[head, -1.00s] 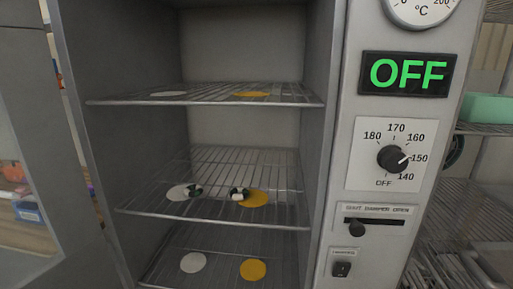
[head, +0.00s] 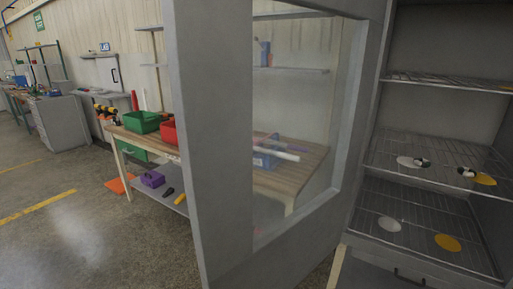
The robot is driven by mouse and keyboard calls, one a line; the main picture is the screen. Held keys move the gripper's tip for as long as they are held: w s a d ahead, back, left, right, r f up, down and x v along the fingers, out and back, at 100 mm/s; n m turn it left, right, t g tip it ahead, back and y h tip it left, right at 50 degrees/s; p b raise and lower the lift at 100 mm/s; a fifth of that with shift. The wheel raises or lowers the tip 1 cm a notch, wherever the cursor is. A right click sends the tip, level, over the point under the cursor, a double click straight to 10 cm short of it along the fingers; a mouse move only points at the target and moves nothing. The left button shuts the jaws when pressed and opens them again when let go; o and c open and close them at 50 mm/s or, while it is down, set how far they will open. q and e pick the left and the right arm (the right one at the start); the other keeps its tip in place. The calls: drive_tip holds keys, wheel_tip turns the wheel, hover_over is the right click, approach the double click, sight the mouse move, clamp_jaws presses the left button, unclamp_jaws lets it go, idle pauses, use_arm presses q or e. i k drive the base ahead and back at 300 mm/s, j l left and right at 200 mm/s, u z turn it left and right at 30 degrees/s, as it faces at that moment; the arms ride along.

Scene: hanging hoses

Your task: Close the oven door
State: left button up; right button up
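The oven door (head: 217,180) stands wide open in the middle of the head view. It is a grey frame with a large glass window, hinged at the left side of the oven. The oven (head: 422,134) is at the right, its inside in full view. Wire racks (head: 400,215) hold white and yellow discs, and two small dark-and-white items lie on the middle rack. Neither of my grippers shows in the head view.
A wooden workbench (head: 150,140) with a green bin (head: 142,122) and a red bin (head: 169,132) stands behind the door. A purple box (head: 152,179) is on its lower shelf. Open floor (head: 90,230) lies at the left.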

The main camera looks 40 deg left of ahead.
sight(208, 43)
drive_tip(key=j+z, duration=0.1)
drive_tip(key=j, duration=0.35)
drive_tip(key=k+j+z, duration=0.1)
drive_tip(key=j, duration=0.3)
drive_tip(key=k+j+z, duration=0.1)
drive_tip(key=j, duration=0.35)
drive_tip(key=k+j+z, duration=0.1)
drive_tip(key=j, duration=0.3)
drive_tip(key=i+j+z, duration=0.1)
drive_tip(key=j, duration=0.3)
drive_tip(key=i+j+z, duration=0.1)
drive_tip(key=j, duration=0.3)
drive_tip(key=k+j+z, duration=0.1)
drive_tip(key=k+j, duration=0.2)
drive_tip(key=j, duration=0.1)
